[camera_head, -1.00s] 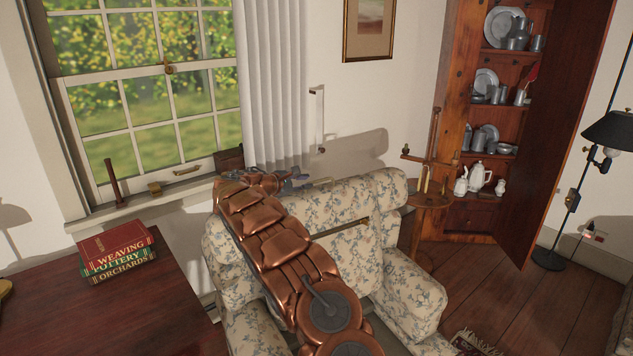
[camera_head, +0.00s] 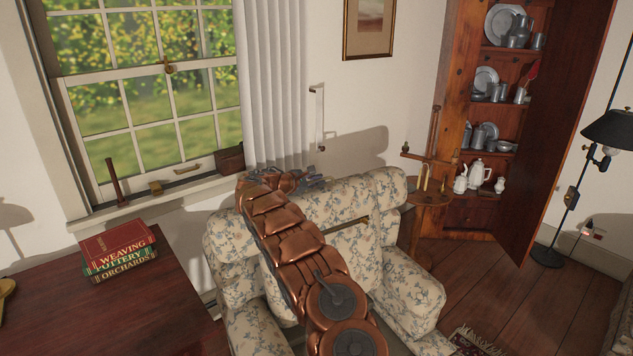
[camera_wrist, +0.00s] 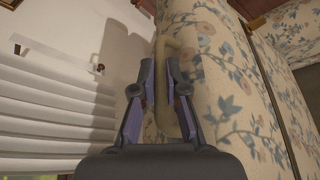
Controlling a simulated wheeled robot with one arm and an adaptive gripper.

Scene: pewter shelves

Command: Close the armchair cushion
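The armchair (camera_head: 395,285) has cream cloth with blue flowers. Its raised floral cushion (camera_head: 345,255) stands against the backrest, with a thin brass bar handle (camera_head: 350,226) across its upper part. My gripper (camera_head: 316,182) is at the top edge of the backrest, small and partly hidden by my copper arm. In the wrist view, my gripper (camera_wrist: 160,62) is open with a gap between its fingertips. A pale curved handle (camera_wrist: 187,118) on floral cloth (camera_wrist: 230,90) shows between and behind the fingers, partly covered by the right finger. I cannot tell whether they touch.
A dark desk (camera_head: 120,310) with stacked books (camera_head: 118,250) stands at the left. The window (camera_head: 150,110) and white curtain (camera_head: 272,80) are behind. A candle stand (camera_head: 430,195) and open corner cupboard (camera_head: 475,220) are at the right.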

